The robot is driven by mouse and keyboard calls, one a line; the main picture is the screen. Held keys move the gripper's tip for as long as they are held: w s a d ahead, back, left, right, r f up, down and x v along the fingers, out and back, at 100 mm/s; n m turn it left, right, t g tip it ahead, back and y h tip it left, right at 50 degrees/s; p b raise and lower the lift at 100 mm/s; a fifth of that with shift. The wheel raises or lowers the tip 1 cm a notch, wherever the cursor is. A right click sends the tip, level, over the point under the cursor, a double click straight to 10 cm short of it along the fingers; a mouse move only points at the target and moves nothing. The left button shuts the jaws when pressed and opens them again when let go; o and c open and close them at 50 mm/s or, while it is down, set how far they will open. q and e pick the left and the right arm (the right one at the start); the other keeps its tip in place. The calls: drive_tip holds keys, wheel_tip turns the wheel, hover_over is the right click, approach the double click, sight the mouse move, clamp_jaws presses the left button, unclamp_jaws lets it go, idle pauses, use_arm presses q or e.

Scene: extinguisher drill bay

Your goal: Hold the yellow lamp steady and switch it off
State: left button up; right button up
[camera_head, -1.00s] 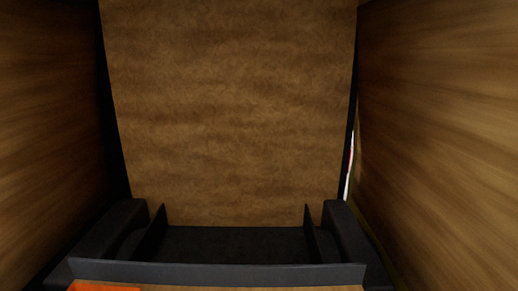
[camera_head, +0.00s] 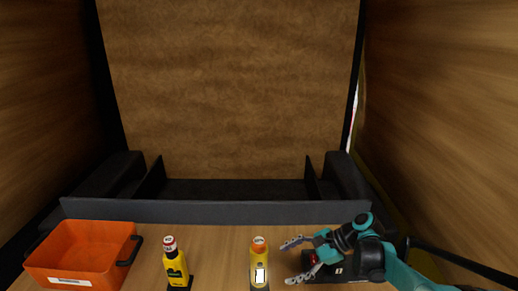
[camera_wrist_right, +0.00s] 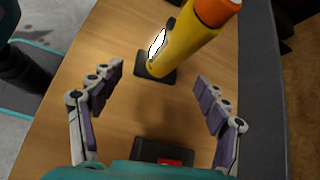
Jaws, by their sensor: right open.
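The yellow lamp (camera_head: 260,276) stands upright near the front middle of the table, with an orange top and a bright white panel on its side. In the right wrist view the lamp (camera_wrist_right: 185,45) rises from a small dark base, ahead of the fingers. My right gripper (camera_head: 286,263) is just right of the lamp, its two fingers spread and pointing at it. In the right wrist view the gripper (camera_wrist_right: 160,72) is open and empty, with no visible contact with the lamp. My left gripper is not in view.
An orange bin (camera_head: 80,258) with a white label stands at the left of the wooden table (camera_head: 215,242). A black box (camera_head: 345,272) with a red part lies under my right gripper.

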sight(262, 276)
drive_tip(key=w+f, duration=0.1)
drive_tip(key=f+m+y+b, duration=0.1)
drive_tip(key=f, duration=0.1)
drive_tip(key=w+f+m+g+y+b, duration=0.1)
drive_tip(key=f, duration=0.1)
drive_tip(key=shift+w+d+f, duration=0.2)
drive_tip(key=shift+w+f, duration=0.05)
drive_tip(key=shift+w, duration=0.05)
use_arm(q)
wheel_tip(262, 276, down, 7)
drive_tip(key=b, duration=0.3)
drive_tip(key=shift+b, duration=0.35)
use_arm(e)
drive_tip(key=x, duration=0.9)
drive_tip(key=shift+a+f, duration=0.1)
drive_tip(key=shift+a, duration=0.25)
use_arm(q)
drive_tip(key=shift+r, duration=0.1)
use_arm(e)
drive_tip(key=c, duration=1.3)
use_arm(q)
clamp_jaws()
